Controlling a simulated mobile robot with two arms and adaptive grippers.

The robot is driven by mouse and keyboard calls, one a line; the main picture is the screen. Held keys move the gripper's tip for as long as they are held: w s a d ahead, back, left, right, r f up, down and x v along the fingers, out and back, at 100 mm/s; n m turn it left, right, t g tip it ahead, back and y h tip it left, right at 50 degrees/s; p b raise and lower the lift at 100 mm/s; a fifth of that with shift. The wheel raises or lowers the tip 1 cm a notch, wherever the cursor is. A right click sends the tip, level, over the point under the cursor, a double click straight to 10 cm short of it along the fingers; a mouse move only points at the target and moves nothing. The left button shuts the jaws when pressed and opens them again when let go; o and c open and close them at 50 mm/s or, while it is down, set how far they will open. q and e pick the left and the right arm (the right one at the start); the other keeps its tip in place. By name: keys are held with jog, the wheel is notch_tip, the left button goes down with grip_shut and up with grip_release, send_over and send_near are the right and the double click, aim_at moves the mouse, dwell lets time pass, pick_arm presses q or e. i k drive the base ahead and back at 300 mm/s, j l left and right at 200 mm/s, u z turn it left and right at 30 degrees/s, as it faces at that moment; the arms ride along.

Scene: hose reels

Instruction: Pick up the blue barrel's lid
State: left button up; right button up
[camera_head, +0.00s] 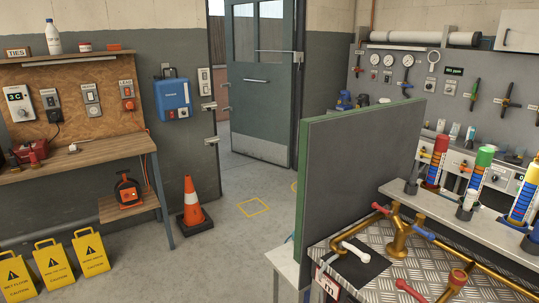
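I cannot make out a blue barrel or its lid for sure. Blue items in view are a blue case (173,98) hung on the grey wall and small blue objects (345,98) on the far back bench. Several upright cylinders with blue parts stand on the right bench: one with a red top (436,160), one with a green top (480,170) and one with a gold top (524,195). Neither of my grippers is in view.
A wooden workbench (95,155) lines the left wall. Yellow caution signs (90,252) and an orange cone (193,205) stand on the floor. A grey partition (355,165) and a metal-topped table (385,280) with brass pipes block the right. The middle floor is clear towards the door (262,120).

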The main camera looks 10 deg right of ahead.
aim_at(514, 158)
jog(key=i+j+u, duration=0.6)
jog(key=i, duration=0.2)
jog(key=i+u, duration=0.35)
jog(key=i+z, duration=0.25)
jog(key=i, duration=0.25)
jog(key=i+z, duration=0.3)
jog(key=i, duration=0.25)
jog(key=i+j+z, duration=0.25)
jog(key=i, duration=0.25)
jog(key=i+j+z, duration=0.15)
jog(key=i+z, duration=0.15)
jog(key=i, duration=0.2)
jog(key=i+l+z, duration=0.3)
jog(key=z, duration=0.2)
jog(key=i+l+z, duration=0.1)
jog(key=i+z, duration=0.9)
jog(key=i+j+z, duration=0.15)
jog(key=i+z, duration=0.15)
jog(key=z, duration=0.2)
jog(key=i+j+z, duration=0.35)
jog(key=z, duration=0.15)
jog(key=i+j+z, duration=0.5)
jog(key=i+j, duration=0.1)
jog(key=i, duration=0.1)
